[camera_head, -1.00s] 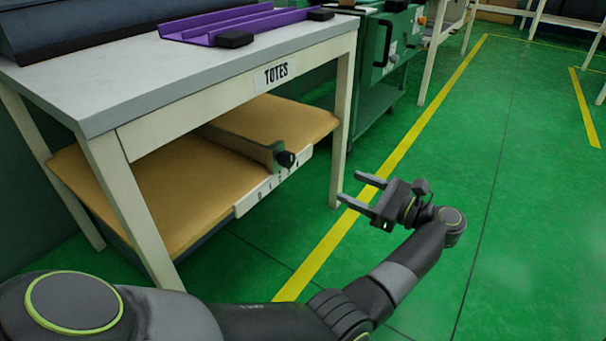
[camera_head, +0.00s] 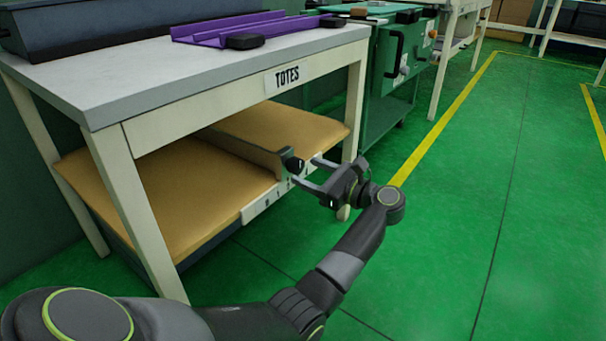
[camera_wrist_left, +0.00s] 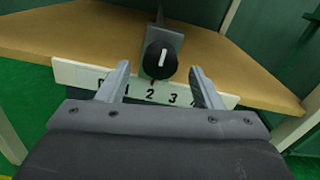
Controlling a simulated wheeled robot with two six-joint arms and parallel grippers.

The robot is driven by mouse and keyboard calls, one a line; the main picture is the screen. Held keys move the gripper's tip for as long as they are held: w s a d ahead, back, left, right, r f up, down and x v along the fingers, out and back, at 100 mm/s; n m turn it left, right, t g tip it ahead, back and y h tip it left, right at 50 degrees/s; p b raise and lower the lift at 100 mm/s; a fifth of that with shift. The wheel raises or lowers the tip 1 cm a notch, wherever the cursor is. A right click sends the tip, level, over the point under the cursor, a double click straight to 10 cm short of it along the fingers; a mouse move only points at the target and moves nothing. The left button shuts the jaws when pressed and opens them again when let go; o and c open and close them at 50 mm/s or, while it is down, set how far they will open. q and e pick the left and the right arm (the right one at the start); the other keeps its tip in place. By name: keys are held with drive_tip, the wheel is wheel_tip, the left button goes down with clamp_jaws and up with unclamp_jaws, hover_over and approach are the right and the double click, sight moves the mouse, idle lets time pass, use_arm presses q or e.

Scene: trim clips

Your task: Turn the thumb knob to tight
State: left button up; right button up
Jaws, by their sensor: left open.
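The thumb knob (camera_head: 293,165) is a small black knob on the front end of a grey divider (camera_head: 245,150) on the lower shelf. In the left wrist view the knob (camera_wrist_left: 160,59) is round with a white pointer line that stands nearly upright, tilted slightly right. My left gripper (camera_head: 308,173) is open and empty in front of the knob. In the left wrist view its two fingers (camera_wrist_left: 157,80) stand to either side of the knob, apart from it. No tight mark can be made out. My right gripper is not in view.
A white scale strip (camera_wrist_left: 145,88) with numbers runs along the front edge of the tan shelf (camera_head: 190,195). The table top (camera_head: 130,75) marked TOTES lies above and holds a purple tray (camera_head: 245,28). Green floor (camera_head: 470,220) is clear to the right.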

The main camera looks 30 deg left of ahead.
use_arm(q)
drive_tip(key=shift+w+a, duration=0.1)
drive_tip(key=shift+a, duration=1.2)
drive_tip(key=shift+c, duration=0.3)
drive_tip(key=c, duration=0.9)
